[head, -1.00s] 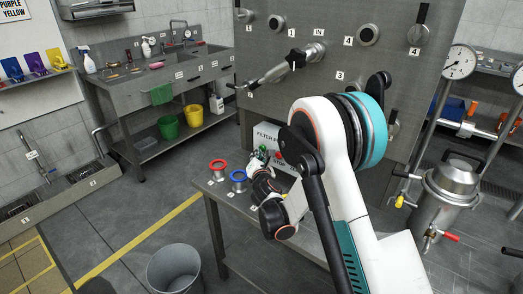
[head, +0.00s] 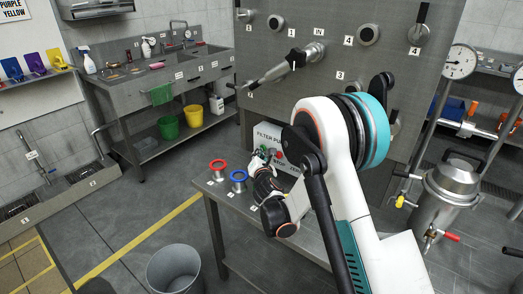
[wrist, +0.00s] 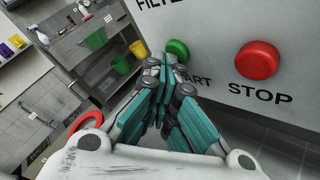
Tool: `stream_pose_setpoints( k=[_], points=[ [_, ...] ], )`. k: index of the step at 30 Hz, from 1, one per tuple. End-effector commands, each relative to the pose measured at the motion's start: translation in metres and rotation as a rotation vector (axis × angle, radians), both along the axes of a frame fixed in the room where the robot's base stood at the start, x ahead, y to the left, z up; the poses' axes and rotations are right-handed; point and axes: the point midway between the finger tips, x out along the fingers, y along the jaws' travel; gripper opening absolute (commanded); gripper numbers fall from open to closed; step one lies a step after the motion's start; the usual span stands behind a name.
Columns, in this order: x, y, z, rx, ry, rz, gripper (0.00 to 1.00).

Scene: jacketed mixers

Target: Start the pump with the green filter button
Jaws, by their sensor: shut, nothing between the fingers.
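The filter pump box (head: 262,133) stands on the grey table, its front lettered "FILTER PU..." in the head view. In the wrist view the green button (wrist: 177,49) above the START lettering is on its white front, partly covered by my fingertips. The red STOP button (wrist: 257,60) is to its right; it also shows in the head view (head: 279,155). My gripper (wrist: 166,66) is shut and empty, its fingertips right at the green button's lower left edge. I cannot tell whether they touch it.
A red-rimmed spool (head: 218,169) and a blue-rimmed one (head: 238,180) stand on the table's left part, close to my wrist. A grey bin (head: 174,270) is on the floor. A steel panel with valves (head: 300,60) rises behind the box.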

Motion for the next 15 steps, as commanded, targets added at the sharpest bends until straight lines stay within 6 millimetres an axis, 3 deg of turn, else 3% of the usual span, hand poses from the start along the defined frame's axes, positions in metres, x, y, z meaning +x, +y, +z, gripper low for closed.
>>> stream_pose_setpoints(
  k=[15],
  points=[
    [-0.0073,0.0056,-0.0009,-0.001,0.001,0.0,0.0]
  ],
)
